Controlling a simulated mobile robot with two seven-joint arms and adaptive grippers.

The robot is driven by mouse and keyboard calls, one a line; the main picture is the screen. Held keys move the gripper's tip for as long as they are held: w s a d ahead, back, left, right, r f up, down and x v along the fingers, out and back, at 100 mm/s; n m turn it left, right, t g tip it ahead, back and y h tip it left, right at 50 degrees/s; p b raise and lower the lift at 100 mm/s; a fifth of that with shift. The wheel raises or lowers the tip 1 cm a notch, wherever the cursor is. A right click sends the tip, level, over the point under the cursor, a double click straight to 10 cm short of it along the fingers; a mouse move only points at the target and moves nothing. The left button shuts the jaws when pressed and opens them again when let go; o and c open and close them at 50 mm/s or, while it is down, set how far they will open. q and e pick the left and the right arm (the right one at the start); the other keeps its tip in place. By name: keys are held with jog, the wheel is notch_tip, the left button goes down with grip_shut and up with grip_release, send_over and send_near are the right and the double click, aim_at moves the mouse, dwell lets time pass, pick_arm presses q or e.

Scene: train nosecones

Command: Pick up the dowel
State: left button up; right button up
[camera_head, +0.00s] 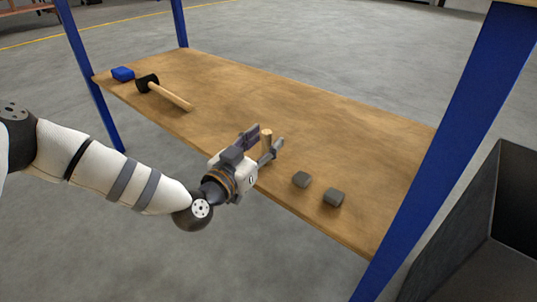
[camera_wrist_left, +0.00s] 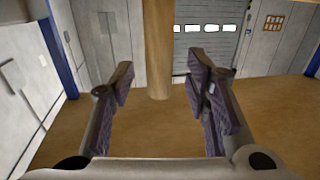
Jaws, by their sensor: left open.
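The dowel (camera_head: 267,139) is a light wooden peg standing upright near the front edge of the wooden shelf (camera_head: 330,125). In the left wrist view the dowel (camera_wrist_left: 158,50) rises between the two fingers, with visible gaps on both sides. My left gripper (camera_head: 265,143) is open, its fingers on either side of the dowel in the head view. It also shows open in the left wrist view (camera_wrist_left: 160,85). The dowel's lower part is partly hidden by the gripper in the head view. My right gripper is not in view.
Two small grey blocks (camera_head: 302,179) (camera_head: 334,197) lie right of the gripper near the front edge. A black-headed mallet (camera_head: 170,95) and a blue block (camera_head: 123,74) lie at the left end. Blue posts (camera_head: 450,130) frame the shelf. A dark bin (camera_head: 485,220) stands at right.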

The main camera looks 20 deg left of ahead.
pick_arm(q)
jog(key=shift+w+d+f, duration=0.15)
jog(key=shift+w, duration=0.45)
jog(key=shift+w+r, duration=0.1)
jog(key=shift+r, duration=0.15)
grip_shut()
